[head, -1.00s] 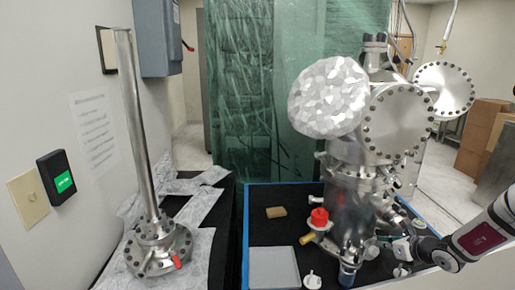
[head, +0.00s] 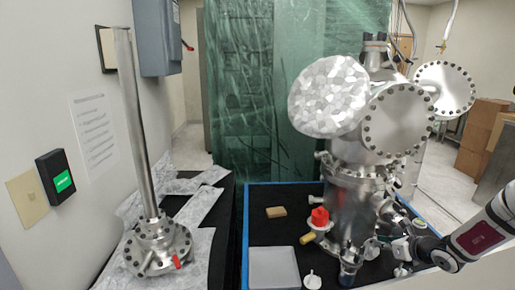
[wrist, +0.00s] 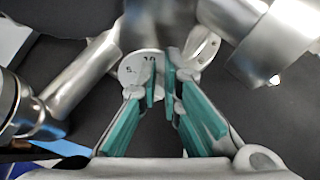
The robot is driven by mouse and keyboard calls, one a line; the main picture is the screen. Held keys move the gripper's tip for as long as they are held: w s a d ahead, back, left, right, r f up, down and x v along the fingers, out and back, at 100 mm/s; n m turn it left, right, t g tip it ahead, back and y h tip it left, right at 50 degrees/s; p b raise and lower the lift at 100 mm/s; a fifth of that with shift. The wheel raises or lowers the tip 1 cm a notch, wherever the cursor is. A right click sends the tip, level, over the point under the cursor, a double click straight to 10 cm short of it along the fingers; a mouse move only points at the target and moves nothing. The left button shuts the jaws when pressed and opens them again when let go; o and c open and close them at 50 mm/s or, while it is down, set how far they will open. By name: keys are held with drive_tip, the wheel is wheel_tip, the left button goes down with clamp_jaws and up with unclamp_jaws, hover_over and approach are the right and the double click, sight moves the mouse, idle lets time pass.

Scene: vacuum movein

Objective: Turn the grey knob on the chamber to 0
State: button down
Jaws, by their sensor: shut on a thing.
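The chamber (head: 350,210) is a shiny metal vessel with round bolted flanges, standing on the black, blue-edged table at the right in the head view. The grey knob (wrist: 130,70) shows in the wrist view as a pale round dial with dark marks; a 5 is at its left and a 10 at its top, beside my fingers. My gripper (wrist: 161,76) has teal fingers, close together and shut on the knob's middle. The fingers hide part of the dial, and I cannot tell its exact setting. In the head view my gripper is small, low on the chamber's right side.
Metal pipes (wrist: 82,85) and a cylinder (wrist: 280,45) flank my fingers closely in the wrist view. A red knob (head: 319,216), a brown block (head: 276,212) and a grey tray (head: 273,266) are left of my gripper in the head view. The black table's left part has free room.

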drive_tip(key=shift+s+a+f+b, duration=0.1)
drive_tip(key=shift+s+a+b, duration=0.1)
drive_tip(key=shift+a, duration=0.25)
drive_tip(key=shift+s+a+f+b, duration=0.1)
drive_tip(key=shift+a+b, duration=0.05)
drive_tip(key=shift+a, duration=0.3)
drive_tip(key=shift+s+a+f+b, duration=0.15)
drive_tip(key=shift+s+a+b, duration=0.05)
drive_tip(key=shift+a+b, duration=0.15)
drive_tip(key=shift+d, duration=0.1)
drive_tip(key=shift+w+d+r, duration=0.15)
drive_tip(key=shift+d+r, duration=0.1)
drive_tip(key=shift+d, duration=0.15)
drive_tip(key=shift+w+a+r, duration=0.1)
drive_tip(key=shift+a+r, duration=0.35)
drive_tip(key=shift+a, duration=0.1)
drive_tip(key=s+p, duration=0.1)
drive_tip(key=s+d+r, duration=0.1)
drive_tip(key=s, duration=0.1)
drive_tip(key=s+r+p, duration=0.1)
drive_tip(key=s, duration=0.1)
drive_tip(key=shift+s+d+p, duration=0.2)
drive_tip(key=shift+d+p, duration=0.1)
drive_tip(key=shift+p, duration=0.05)
